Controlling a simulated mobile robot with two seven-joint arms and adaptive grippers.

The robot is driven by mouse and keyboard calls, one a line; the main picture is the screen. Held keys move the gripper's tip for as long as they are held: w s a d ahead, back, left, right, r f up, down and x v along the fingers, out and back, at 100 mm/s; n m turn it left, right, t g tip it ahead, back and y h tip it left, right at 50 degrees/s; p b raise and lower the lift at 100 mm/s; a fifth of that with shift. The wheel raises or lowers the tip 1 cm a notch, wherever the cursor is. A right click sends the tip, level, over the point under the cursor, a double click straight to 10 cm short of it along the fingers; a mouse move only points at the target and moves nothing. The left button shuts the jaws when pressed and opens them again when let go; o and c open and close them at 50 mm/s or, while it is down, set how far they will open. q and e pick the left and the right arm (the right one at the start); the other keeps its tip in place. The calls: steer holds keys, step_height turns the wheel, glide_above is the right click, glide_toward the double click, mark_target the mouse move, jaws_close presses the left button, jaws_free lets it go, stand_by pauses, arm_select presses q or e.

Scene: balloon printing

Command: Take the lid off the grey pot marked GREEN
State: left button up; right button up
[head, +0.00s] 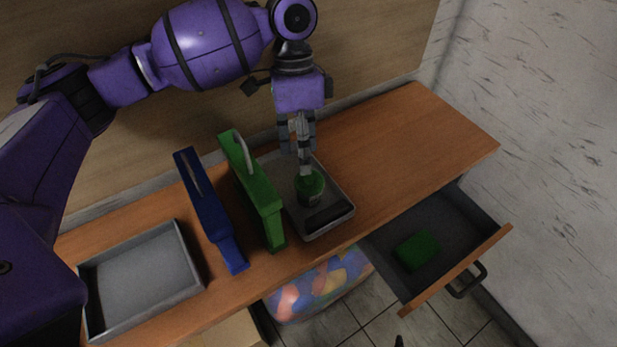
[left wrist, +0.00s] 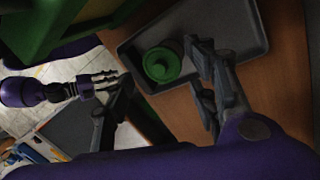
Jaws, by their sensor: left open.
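The pot's round green lid (head: 310,180) sits on top of a small pot in a grey tray (head: 345,212). In the left wrist view the lid (left wrist: 162,63) shows a raised round knob, and it hides most of the pot below. No marking can be read. My left gripper (head: 303,165) points down just above and behind the lid. Its fingers are apart and empty, and in the left wrist view (left wrist: 160,85) the lid shows between them. My right gripper (left wrist: 106,82) is small in the left wrist view, out over the floor, with fingers apart.
A green upright block with a handle (head: 262,200) and a blue one (head: 210,215) stand left of the tray. An empty grey tray (head: 140,275) is far left. An open drawer (head: 385,245) holds a green block (head: 417,250). The wooden top right of the tray is clear.

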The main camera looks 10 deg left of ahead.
mark_target(308, 176)
arm_select(q)
steer(key=f, duration=0.1)
steer(key=d+f, duration=0.1)
steer(key=f, duration=0.2)
steer(key=shift+s+d+f, duration=0.1)
steer(key=shift+d+f, duration=0.15)
steer(key=shift+s+f, duration=0.15)
steer(key=shift+f, duration=0.05)
steer(key=c, duration=0.7)
